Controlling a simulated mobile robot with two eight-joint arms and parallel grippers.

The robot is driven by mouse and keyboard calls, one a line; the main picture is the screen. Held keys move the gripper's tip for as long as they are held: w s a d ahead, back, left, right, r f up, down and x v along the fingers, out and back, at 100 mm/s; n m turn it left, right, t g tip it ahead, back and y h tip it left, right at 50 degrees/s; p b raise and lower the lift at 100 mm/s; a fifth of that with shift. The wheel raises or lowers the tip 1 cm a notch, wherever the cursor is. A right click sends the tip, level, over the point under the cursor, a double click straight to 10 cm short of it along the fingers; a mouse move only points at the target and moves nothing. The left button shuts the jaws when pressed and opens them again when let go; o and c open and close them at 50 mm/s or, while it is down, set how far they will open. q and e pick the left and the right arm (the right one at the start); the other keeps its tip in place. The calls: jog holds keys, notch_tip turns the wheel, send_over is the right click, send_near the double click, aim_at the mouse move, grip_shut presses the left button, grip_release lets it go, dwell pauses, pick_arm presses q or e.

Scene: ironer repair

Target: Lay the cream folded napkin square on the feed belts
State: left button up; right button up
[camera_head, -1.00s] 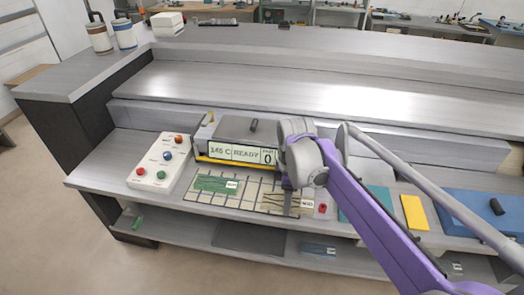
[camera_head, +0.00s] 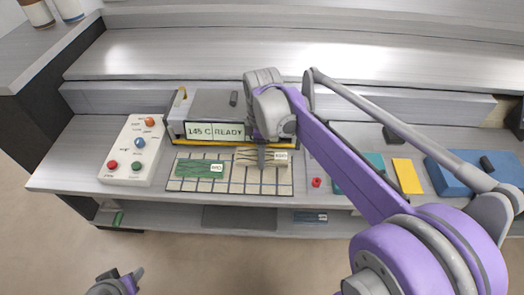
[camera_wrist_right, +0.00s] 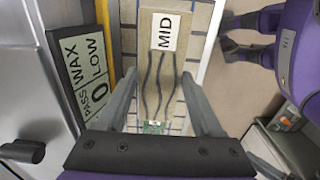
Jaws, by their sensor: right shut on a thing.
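A tan, cream-toned folded piece (camera_head: 248,157) with dark wavy lines and a "MID" tag is at the back right of a cream-tiled grid with dark lines (camera_head: 232,187), apparently the feed belts. I cannot tell whether it touches the grid. It also fills the middle of the right wrist view (camera_wrist_right: 160,80). My right gripper (camera_head: 262,160) is shut on it, one finger on each side. My left gripper (camera_head: 122,277) is at the bottom left, away from the bench; its jaws are unclear. No other cream folded cloth is clear.
A green tagged piece (camera_head: 196,169) lies on the grid's left half. The display box (camera_head: 215,105) stands directly behind, a button panel (camera_head: 137,150) at left. A small red part (camera_head: 316,183), yellow sheet (camera_head: 407,176) and blue block (camera_head: 460,175) lie to the right.

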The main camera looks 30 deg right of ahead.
aim_at(262, 173)
jog(key=shift+s+f+b, duration=0.1)
jog(key=shift+f+b, duration=1.25)
jog(key=shift+f, duration=1.4)
pick_arm(q)
jog(key=f, duration=0.1)
jog(key=s+f, duration=0.2)
jog(key=f, duration=0.1)
jog(key=shift+f, duration=0.1)
pick_arm(e)
jog(key=shift+f, duration=0.6)
jog(key=o, duration=1.4)
pick_arm(q)
jog(key=shift+w+r, duration=0.1)
jog(key=shift+r, duration=0.2)
pick_arm(e)
jog(key=shift+r, duration=3)
